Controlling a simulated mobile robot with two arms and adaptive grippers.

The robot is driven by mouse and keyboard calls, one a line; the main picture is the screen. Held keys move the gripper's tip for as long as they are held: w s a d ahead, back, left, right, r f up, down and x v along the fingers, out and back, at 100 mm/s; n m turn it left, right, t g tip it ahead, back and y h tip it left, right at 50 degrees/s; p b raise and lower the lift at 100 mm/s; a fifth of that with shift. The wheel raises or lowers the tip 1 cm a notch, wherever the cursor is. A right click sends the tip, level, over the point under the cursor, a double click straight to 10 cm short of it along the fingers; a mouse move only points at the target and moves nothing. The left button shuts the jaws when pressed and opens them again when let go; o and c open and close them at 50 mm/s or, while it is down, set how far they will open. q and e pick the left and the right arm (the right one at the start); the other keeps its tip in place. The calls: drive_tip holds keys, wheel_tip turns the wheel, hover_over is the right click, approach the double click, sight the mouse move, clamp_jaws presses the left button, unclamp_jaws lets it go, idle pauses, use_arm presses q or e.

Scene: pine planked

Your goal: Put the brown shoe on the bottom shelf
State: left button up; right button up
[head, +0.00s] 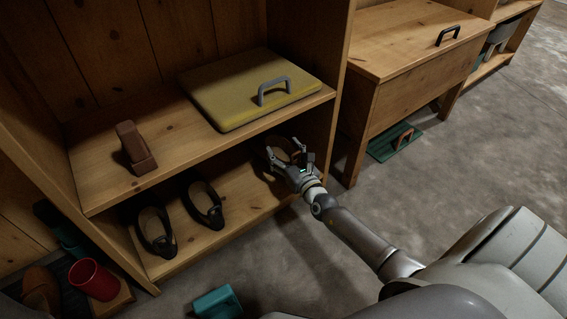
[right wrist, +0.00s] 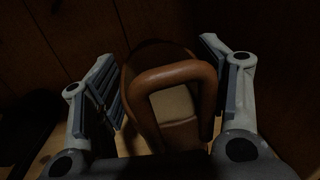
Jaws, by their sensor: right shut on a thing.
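The brown shoe (right wrist: 172,92) is between the fingers of my right gripper (right wrist: 165,95) in the right wrist view, its rounded brown opening rim and pale insole facing the camera. In the head view my right gripper (head: 291,158) reaches into the right end of the space above the bottom shelf (head: 232,222), shut on the shoe (head: 274,149). The upper shelf shades the shoe. I cannot tell whether its sole touches the bottom shelf board. My left gripper is not in view.
Two dark shoes (head: 155,230) (head: 205,204) stand on the bottom shelf to the left. The upper shelf holds a brown block-like thing (head: 134,148) and a yellow handled board (head: 240,92).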

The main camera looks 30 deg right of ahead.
sight(284, 159)
drive_tip(key=shift+f+b, duration=1)
drive_tip(key=shift+f, duration=0.55)
drive_tip(key=shift+f, duration=0.1)
drive_tip(key=o, duration=1.3)
drive_tip(key=shift+c, duration=0.2)
drive_tip(key=shift+s, duration=0.25)
drive_tip(key=s+a+p, duration=0.1)
drive_tip(key=s+p, duration=0.4)
drive_tip(key=s, duration=0.6)
drive_tip(key=shift+s, duration=0.25)
